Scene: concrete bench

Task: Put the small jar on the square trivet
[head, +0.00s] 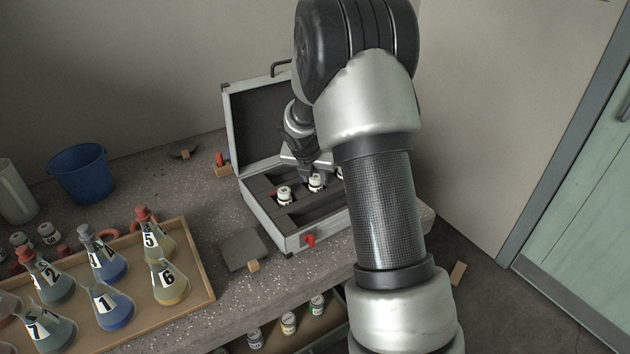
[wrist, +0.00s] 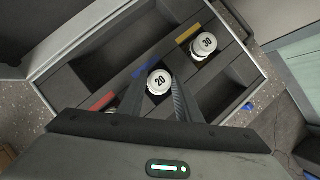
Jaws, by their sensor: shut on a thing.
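A small white-capped jar marked 20 (wrist: 160,82) sits between my gripper's two fingers (wrist: 156,98) in the wrist view, in the open case. My gripper (head: 313,172) is shut on it. In the head view the jar (head: 316,184) shows as the middle one of the row. The square trivet (head: 243,250) is a flat dark grey plate on the bench, in front of the case and to its left. It looks bare on top.
The open case (head: 262,217) has dark compartment walls and a raised lid (head: 257,120). A jar marked 30 (wrist: 203,45) and another jar (head: 284,195) stand in it. A flask tray (head: 208,293) lies left of the trivet; a blue bucket (head: 80,173) stands behind.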

